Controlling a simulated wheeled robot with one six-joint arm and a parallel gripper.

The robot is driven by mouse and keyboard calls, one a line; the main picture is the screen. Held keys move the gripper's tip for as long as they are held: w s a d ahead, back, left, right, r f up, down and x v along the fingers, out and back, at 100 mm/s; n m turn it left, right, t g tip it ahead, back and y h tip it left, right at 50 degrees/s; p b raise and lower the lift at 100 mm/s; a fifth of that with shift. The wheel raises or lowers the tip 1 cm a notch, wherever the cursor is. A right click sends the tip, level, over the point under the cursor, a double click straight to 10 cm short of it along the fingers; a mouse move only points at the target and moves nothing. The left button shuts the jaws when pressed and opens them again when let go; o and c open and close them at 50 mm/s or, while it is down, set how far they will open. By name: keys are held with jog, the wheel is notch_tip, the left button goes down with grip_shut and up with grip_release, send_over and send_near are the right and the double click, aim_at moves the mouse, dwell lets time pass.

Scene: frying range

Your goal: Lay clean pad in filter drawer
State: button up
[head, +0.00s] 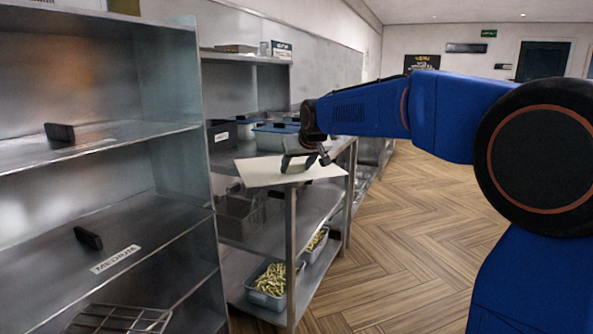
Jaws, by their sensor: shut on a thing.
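The clean pad (258,171) is a flat cream-coloured sheet, held roughly level near the front edge of a steel table at mid picture. My gripper (299,163) is at the end of the blue arm and is shut on the pad from above. The pad covers part of the table's top corner; I cannot tell whether it touches the table. I cannot make out the filter drawer in this view.
A steel shelf unit (160,128) with a MEDIUM label (115,259) stands at the left. Blue-grey tubs (275,137) sit on the table behind the pad. A tub of fries (268,284) is on the lower shelf. The wood floor (410,230) at right is clear.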

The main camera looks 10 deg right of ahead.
jog(key=shift+f, duration=0.75)
jog(key=o, duration=1)
jog(key=shift+o, duration=0.2)
jog(key=v, duration=1.2)
